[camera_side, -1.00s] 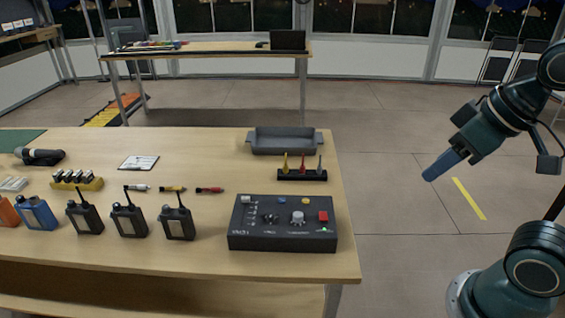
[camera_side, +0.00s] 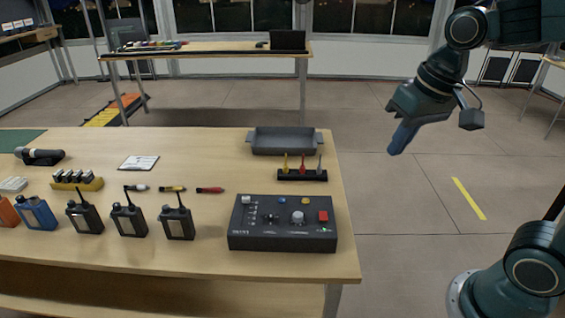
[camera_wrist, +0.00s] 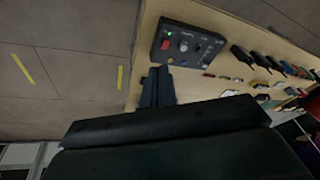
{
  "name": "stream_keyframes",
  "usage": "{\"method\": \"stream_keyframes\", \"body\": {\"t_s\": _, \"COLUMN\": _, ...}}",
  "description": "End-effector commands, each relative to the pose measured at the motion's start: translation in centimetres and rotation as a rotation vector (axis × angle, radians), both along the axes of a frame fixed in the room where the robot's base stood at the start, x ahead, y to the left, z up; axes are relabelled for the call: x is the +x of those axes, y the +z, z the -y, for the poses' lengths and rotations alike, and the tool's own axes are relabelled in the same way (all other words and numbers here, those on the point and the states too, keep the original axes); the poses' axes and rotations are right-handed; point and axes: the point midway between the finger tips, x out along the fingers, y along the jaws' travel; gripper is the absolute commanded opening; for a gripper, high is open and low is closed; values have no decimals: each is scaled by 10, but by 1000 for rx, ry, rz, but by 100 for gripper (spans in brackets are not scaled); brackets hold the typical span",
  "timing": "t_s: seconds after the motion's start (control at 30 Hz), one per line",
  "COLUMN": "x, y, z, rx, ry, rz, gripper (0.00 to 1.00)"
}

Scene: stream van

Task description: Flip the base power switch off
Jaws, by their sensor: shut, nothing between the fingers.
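The base (camera_side: 283,241) is a dark box with knobs and buttons at the right front of the table. A red switch (camera_side: 323,216) sits at its right end, with a small green light just below it. In the wrist view the base (camera_wrist: 187,44) is upper centre and the red switch (camera_wrist: 166,44) is on its left part. My gripper (camera_side: 393,150) is shut and empty, in the air right of the table and beyond the base, apart from it. Its fingers (camera_wrist: 157,72) show below the base in the wrist view.
A grey tray (camera_side: 285,151) and a rack of coloured-tipped tools (camera_side: 302,175) stand behind the base. Several handheld radios (camera_side: 130,221) stand left of it. The table (camera_side: 215,290) ends just right of the base, with open floor (camera_side: 400,230) beyond.

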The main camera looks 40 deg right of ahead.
Motion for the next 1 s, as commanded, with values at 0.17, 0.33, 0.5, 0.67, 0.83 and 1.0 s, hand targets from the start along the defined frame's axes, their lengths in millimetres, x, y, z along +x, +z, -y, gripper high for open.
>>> {"method": "stream_keyframes", "body": {"t_s": 0.17, "x": 25, "y": -7, "z": 1, "rx": 27, "ry": -71, "rz": -59, "gripper": 0}}
{"method": "stream_keyframes", "body": {"t_s": 0.33, "x": 48, "y": -16, "z": 2, "rx": 49, "ry": -138, "rz": -116, "gripper": 0}}
{"method": "stream_keyframes", "body": {"t_s": 0.5, "x": 71, "y": -28, "z": 3, "rx": 69, "ry": -208, "rz": -170, "gripper": 0}}
{"method": "stream_keyframes", "body": {"t_s": 0.67, "x": 92, "y": -43, "z": 5, "rx": 84, "ry": -274, "rz": -222, "gripper": 0}}
{"method": "stream_keyframes", "body": {"t_s": 0.83, "x": 113, "y": -61, "z": 7, "rx": 97, "ry": -344, "rz": -279, "gripper": 0}}
{"method": "stream_keyframes", "body": {"t_s": 1.0, "x": 132, "y": -81, "z": 9, "rx": 107, "ry": -414, "rz": -331, "gripper": 0}}
